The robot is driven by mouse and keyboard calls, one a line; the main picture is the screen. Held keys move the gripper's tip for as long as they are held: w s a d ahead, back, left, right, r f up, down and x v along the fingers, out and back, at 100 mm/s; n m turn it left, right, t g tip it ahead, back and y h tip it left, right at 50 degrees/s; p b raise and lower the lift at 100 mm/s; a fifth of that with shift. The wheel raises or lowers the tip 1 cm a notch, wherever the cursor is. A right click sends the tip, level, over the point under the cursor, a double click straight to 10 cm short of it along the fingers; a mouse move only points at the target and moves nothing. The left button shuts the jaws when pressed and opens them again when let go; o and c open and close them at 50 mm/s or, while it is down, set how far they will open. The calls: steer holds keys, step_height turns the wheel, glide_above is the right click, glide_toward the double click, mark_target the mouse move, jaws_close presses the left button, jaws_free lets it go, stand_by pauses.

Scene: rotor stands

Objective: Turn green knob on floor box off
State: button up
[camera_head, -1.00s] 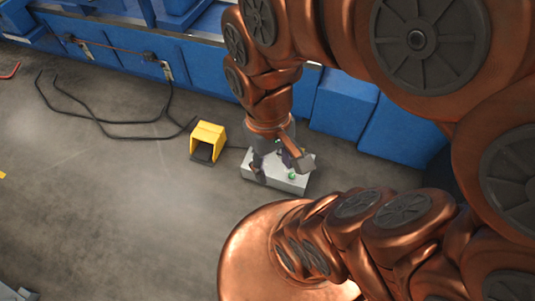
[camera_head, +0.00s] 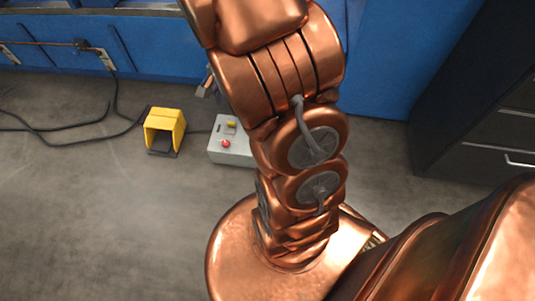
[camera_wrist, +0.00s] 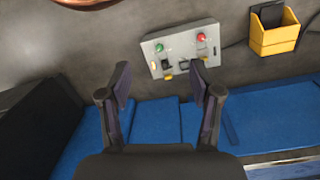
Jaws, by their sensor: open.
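In the head view, the left part of the box (camera_head: 228,153) shows with the red knob (camera_head: 225,143); my arm hides the rest, including the green knob. My gripper (camera_wrist: 160,82) is open and empty, apart from the box, its fingers pictured below it. In the head view my arm mostly hides the gripper.
A yellow foot pedal (camera_head: 164,129) stands left of the box in the head view. Black cables (camera_head: 100,125) lie on the floor at the left. Blue cabinets (camera_head: 380,60) run along the back, and a dark drawer cabinet (camera_head: 480,120) stands at right. The floor at front left is clear.

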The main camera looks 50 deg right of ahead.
steer(key=w+d+f+m+b, duration=0.1)
steer(key=d+f+m+b, duration=0.2)
steer(key=f, duration=1.1)
steer(key=w+d+f+m+b, duration=0.1)
steer(key=d+f+m+b, duration=0.3)
steer(key=d+f+b, duration=0.5)
steer(key=w+d+f+m+b, duration=0.1)
steer(key=d+f+m+b, duration=0.3)
steer(key=f, duration=1.6)
steer(key=shift+w+d+f+t+b, duration=0.15)
steer(key=shift+d+t+b, duration=0.15)
steer(key=shift+d+b, duration=0.95)
steer(key=shift+f+b, duration=1.5)
steer(key=shift+f, duration=2.45)
steer(key=shift+c, duration=0.3)
steer(key=c, duration=1.1)
